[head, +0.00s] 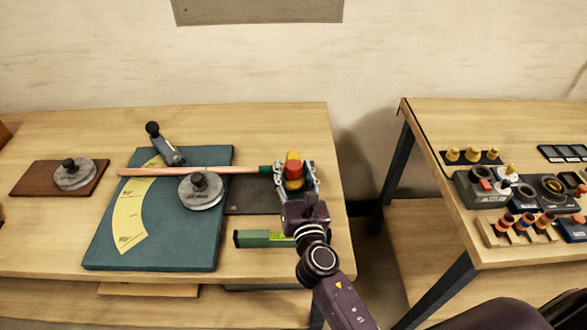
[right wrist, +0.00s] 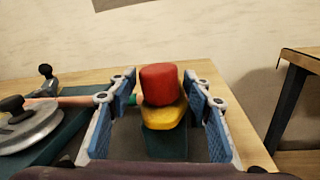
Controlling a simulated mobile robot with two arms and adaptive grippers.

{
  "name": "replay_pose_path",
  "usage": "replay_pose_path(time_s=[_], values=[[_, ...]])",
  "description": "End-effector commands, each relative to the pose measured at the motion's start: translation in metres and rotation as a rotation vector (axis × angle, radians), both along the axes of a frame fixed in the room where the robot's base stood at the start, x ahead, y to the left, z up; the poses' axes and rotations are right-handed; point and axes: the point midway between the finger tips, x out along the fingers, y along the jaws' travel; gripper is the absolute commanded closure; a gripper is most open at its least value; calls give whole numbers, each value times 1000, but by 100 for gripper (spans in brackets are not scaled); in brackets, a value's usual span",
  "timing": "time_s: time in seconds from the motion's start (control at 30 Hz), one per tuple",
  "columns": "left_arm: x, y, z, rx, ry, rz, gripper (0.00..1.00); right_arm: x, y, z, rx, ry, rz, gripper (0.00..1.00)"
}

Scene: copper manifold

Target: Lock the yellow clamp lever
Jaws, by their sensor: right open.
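The yellow clamp lever (head: 293,185) with its red knob (head: 294,171) stands at the right end of the workbench, by the green end of the copper tube (head: 215,171). In the right wrist view the yellow lever (right wrist: 168,117) sits under the red knob (right wrist: 160,84), above a dark green block (right wrist: 165,144). My right gripper (head: 297,176) is open, its two blue-padded fingers on either side of the knob and lever. Gaps show between the pads and the knob in the right wrist view. My left gripper is not in view.
A teal board (head: 100,240) with a yellow scale (head: 130,222), a round grey weight (head: 201,191) and a black-knobbed handle (head: 164,145) lies left of the clamp. A green level (head: 262,239) lies in front. A second table (head: 430,120) stands right, across a gap.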

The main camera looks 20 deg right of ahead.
Motion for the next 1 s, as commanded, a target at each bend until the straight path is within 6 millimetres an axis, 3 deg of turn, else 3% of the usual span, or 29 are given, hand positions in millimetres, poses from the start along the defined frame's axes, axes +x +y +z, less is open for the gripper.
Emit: replay_pose_path(time_s=[0.2,0.6,1.0], values=[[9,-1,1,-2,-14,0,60,0,0,0,0,0,0,56],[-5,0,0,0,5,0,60,0,0,0,0,0,-1,100],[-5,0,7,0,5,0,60,0,-1,2,-4,0,37,100]])
